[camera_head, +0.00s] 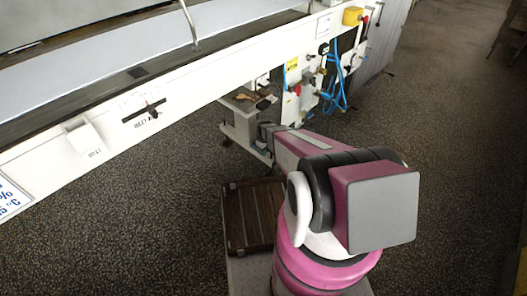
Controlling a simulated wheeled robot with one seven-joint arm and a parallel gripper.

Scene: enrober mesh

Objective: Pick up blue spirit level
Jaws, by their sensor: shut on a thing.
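My arm reaches away from the camera towards the lower shelf (240,104) under the white machine. My gripper (266,134) is small and mostly hidden at the far end of the arm, beside the white frame below that shelf. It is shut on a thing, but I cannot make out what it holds. I cannot pick out the blue spirit level in this view. Several small tan and dark objects lie on the shelf, too small to name.
The long white machine beam (190,97) crosses above the shelf. Blue hoses (335,88) and valves hang right of the shelf. A yellow box (353,16) sits at the beam's far end. A brown slatted crate (252,214) is beside my arm's base. Speckled floor (450,130) at right is clear.

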